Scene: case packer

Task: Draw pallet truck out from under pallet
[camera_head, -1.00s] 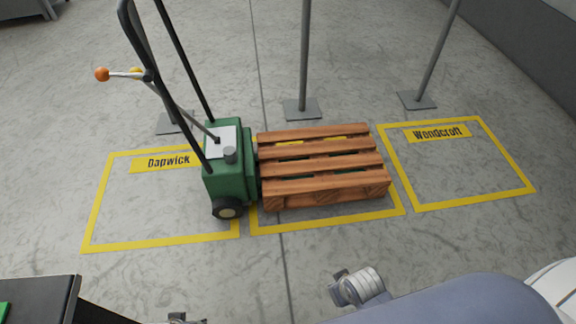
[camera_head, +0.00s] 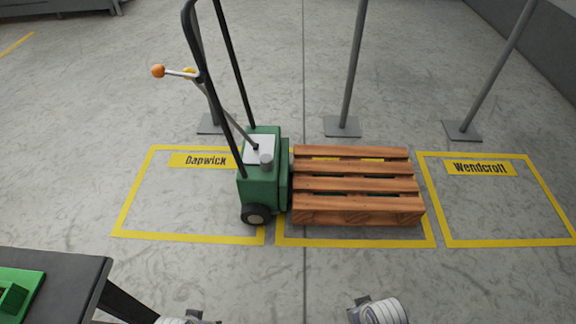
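The green pallet truck (camera_head: 262,188) stands at the left end of the wooden pallet (camera_head: 355,186), its body close against it. Its forks are hidden beneath the slats. A tall black handle frame (camera_head: 232,75) rises from the truck, and a lever with an orange knob (camera_head: 158,71) points left. The pallet lies in the middle yellow-outlined bay. My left gripper (camera_head: 198,316) and my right gripper (camera_head: 364,302) show only in part at the bottom edge, both apart from the truck and pallet. Their fingers are not clear enough to judge.
The yellow bay marked Dapwick (camera_head: 150,236) lies left, partly under the truck; the empty Wendcroft bay (camera_head: 500,241) lies right. Several grey posts on base plates (camera_head: 342,126) stand behind the bays. A dark table (camera_head: 88,268) with a green item (camera_head: 18,290) is at lower left. Floor in front is clear.

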